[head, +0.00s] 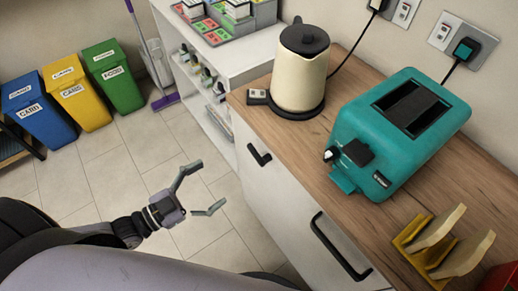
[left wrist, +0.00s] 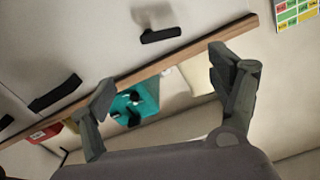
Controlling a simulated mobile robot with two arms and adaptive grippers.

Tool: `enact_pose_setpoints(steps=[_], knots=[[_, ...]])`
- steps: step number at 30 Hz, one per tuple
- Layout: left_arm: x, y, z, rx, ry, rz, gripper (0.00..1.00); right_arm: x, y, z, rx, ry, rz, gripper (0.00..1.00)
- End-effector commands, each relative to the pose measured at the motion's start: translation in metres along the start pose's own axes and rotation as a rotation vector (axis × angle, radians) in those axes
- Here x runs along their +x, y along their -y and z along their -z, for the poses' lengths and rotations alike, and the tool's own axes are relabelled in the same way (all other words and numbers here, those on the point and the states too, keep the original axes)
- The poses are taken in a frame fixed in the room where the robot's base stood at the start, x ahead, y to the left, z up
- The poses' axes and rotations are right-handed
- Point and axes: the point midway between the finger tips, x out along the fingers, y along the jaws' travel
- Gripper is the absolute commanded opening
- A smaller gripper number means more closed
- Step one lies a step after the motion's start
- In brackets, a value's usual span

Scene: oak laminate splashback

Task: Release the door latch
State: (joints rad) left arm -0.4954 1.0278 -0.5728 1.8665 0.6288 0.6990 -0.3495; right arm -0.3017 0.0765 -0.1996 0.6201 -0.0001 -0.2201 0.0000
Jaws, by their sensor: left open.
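My left gripper (head: 208,186) is open and empty over the tiled floor, left of the white cabinet front (head: 278,190). A short black handle (head: 259,154) is on the cabinet front, to the gripper's right, and a longer black handle (head: 338,247) is nearer to me. In the left wrist view the open fingers (left wrist: 160,80) frame the counter's wooden edge, with one black handle (left wrist: 160,35) beyond them and another (left wrist: 55,92) at left. Neither finger touches a handle. I cannot make out a distinct latch. My right gripper is not in view.
The wooden counter (head: 305,150) bears a cream kettle (head: 300,75), a teal toaster (head: 398,135) and a yellow rack (head: 425,245). Blue (head: 38,112), yellow (head: 78,95) and green (head: 113,75) bins stand at far left. Bare floor (head: 115,175) lies between.

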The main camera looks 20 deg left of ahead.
Motion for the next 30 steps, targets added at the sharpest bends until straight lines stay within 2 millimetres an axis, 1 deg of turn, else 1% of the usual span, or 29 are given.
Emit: enact_pose_setpoints(steps=[1,2,5,8,12,15,18,21,24,30], knots=[[0.012,0.001,0.001,0.001,-0.007,0.003,0.82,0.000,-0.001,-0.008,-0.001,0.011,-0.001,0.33],[0.019,0.001,0.001,0.002,-0.007,0.003,0.82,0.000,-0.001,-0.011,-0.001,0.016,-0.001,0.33],[0.041,0.001,0.002,0.001,-0.007,0.003,0.82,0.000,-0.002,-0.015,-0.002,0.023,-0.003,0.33],[0.064,0.001,0.002,0.000,-0.007,0.003,0.82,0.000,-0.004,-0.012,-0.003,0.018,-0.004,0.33],[0.094,0.001,0.002,0.000,-0.005,0.002,0.82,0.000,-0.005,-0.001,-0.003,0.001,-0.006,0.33],[0.114,0.001,0.001,0.001,-0.004,0.002,0.82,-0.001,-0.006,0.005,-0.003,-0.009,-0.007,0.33],[0.130,0.001,0.001,0.002,-0.004,0.002,0.82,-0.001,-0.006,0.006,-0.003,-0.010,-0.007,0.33],[0.140,0.001,0.000,0.001,-0.001,0.001,0.82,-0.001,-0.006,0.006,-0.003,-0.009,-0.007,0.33],[0.147,0.001,0.000,0.000,-0.001,0.001,0.82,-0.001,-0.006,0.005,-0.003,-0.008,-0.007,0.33],[0.150,0.001,-0.001,0.000,0.002,0.000,0.82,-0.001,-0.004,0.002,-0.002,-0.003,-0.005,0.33]])
